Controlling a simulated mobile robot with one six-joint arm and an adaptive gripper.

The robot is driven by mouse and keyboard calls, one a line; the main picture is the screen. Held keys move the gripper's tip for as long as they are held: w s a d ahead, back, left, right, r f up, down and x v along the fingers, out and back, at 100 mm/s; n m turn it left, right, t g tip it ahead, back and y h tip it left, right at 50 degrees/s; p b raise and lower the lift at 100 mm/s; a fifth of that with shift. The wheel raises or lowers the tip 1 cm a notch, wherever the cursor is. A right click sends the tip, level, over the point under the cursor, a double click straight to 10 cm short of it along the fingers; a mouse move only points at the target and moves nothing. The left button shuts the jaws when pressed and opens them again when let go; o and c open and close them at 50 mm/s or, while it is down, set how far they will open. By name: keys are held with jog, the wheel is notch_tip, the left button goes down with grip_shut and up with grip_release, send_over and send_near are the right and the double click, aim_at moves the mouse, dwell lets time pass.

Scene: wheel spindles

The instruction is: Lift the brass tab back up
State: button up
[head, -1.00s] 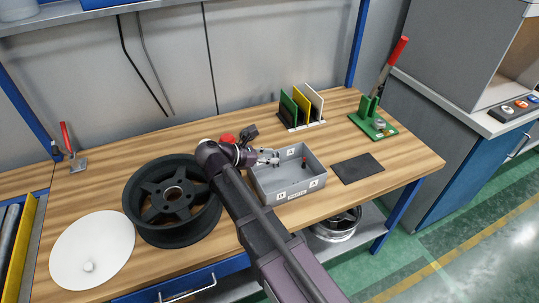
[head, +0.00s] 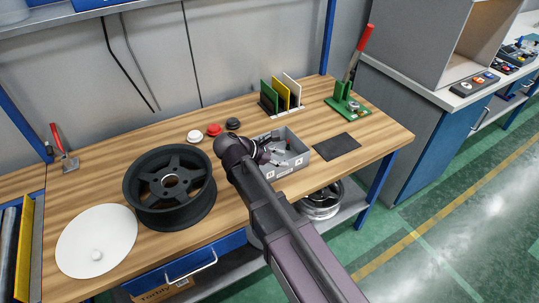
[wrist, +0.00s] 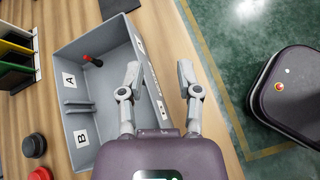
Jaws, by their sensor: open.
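I cannot make out a brass tab in either view. My gripper (head: 270,150) is at the left part of the grey tray (head: 289,170) on the bench in the head view, and my arm hides that part of the tray. In the wrist view my gripper (wrist: 159,80) is open, with nothing seen between its fingers. Its left finger is over the tray's labelled wall, and its right finger is outside the tray. The tray (wrist: 108,95) has compartments marked A and B. A small red-and-black piece (wrist: 92,61) lies inside it.
A dark wheel (head: 168,208) and white disc (head: 96,262) lie left of my arm. White, red (head: 214,130) and black knobs sit behind it. Coloured plates (head: 280,95), a green clamp (head: 347,103) and a dark mat (head: 336,146) are behind and right of the tray.

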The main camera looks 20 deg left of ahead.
jog(key=s+d+f+m+g+y+b, duration=0.1)
jog(key=d+f+m, duration=0.4)
jog(key=d, duration=0.7)
jog(key=s+d+f+m+g+y+b, duration=0.1)
jog(key=d+f+m+g+y+b, duration=0.3)
jog(key=d+m, duration=0.6)
jog(key=s+d+f+m+g+y+b, duration=0.2)
jog(key=d+f+m, duration=0.5)
jog(key=d, duration=0.7)
jog(key=shift+f+m+y+b, duration=0.3)
jog(key=shift+m+y+b, duration=0.2)
jog(key=shift+m+y, duration=0.2)
jog(key=shift+s, duration=0.1)
